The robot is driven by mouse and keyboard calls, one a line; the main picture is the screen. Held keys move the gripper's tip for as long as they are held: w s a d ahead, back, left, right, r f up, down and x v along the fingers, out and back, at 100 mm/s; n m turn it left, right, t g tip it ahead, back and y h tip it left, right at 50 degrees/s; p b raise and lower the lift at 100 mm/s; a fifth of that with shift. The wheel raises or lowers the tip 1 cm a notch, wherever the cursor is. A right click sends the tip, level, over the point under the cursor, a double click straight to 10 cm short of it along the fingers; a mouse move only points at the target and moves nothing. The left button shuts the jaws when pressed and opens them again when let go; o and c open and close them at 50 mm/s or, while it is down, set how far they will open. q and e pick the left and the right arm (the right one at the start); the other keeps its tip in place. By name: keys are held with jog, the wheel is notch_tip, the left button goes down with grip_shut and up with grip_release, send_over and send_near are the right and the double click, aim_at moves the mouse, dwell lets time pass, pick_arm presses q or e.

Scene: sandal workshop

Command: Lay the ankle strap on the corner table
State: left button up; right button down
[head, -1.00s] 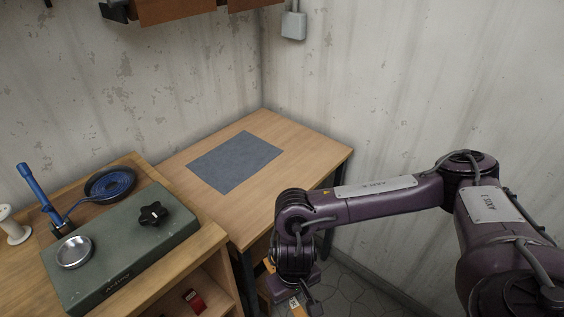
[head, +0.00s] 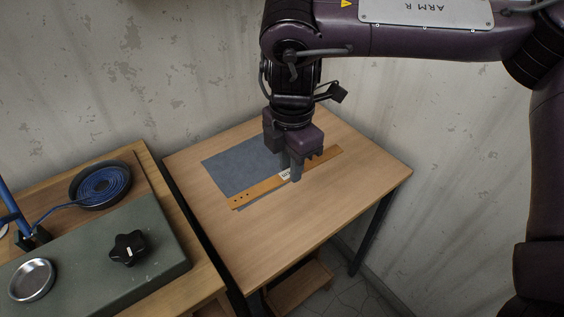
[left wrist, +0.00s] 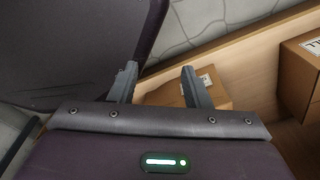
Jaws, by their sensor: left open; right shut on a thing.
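On the bench at left stand a green machine (head: 170,240) with a black knob (head: 128,247), a metal dish (head: 32,280) and a black pan of blue coil (head: 100,186). Walls close off the table's back. Cardboard boxes (left wrist: 190,92) show in the left wrist view.

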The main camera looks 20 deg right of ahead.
jog(key=shift+w+f, duration=0.1)
jog(key=shift+f, duration=0.1)
jog(key=b, duration=0.3)
send_over(288, 228)
notch_tip(288, 228, down, 15)
jog(key=shift+r, duration=0.1)
jog(key=shift+f, duration=2.1)
jog(key=shift+f, duration=0.1)
jog(key=c, duration=1.2)
grip_release()
jog(key=shift+c, duration=0.2)
notch_tip(288, 228, up, 12)
jog(key=p, duration=0.1)
jog(key=shift+p, duration=0.35)
